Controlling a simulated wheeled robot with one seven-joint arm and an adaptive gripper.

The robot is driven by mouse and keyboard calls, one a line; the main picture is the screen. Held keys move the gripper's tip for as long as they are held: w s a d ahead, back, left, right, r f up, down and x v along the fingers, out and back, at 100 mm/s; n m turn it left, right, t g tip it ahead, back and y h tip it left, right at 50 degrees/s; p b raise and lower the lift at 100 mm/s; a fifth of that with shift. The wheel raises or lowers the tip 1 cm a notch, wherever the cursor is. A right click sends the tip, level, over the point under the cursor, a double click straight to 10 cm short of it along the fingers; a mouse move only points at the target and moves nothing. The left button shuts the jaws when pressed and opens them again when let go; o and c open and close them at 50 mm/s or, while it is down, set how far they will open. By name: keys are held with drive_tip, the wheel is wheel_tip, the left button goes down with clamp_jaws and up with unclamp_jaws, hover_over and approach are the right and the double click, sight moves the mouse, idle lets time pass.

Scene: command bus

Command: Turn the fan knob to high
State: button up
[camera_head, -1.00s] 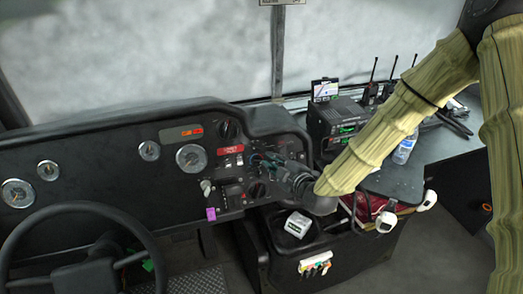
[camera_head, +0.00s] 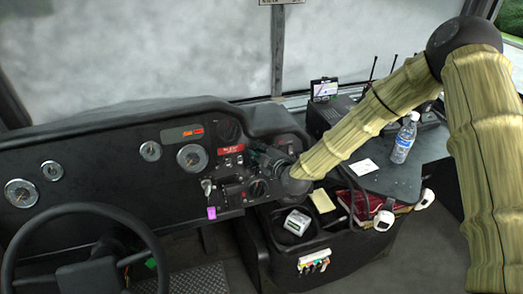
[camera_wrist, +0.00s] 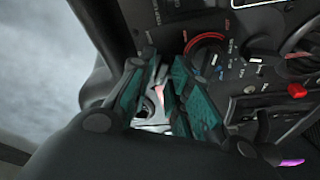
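Two round knobs sit on the black dashboard panel (camera_head: 115,175) in the head view. I cannot read which is the fan knob. My gripper (camera_head: 262,155) is close to the panel, above the lower knob. In the wrist view its teal-padded fingers (camera_wrist: 165,62) are apart, beside the red-arc knob and not around it. Part of the panel behind the fingers is hidden.
A steering wheel (camera_head: 90,262) stands at the left. A purple tag (camera_head: 211,212) and a silver key-like part (camera_head: 207,187) are left of the lower knob. A bottle (camera_head: 404,140) stands on the dark side table (camera_head: 395,180). An open bin holds a white-green box (camera_head: 297,222).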

clamp_jaws()
drive_tip(key=shift+w+d, duration=0.1)
drive_tip(key=shift+d, duration=0.1)
drive_tip(key=shift+a+r, duration=0.1)
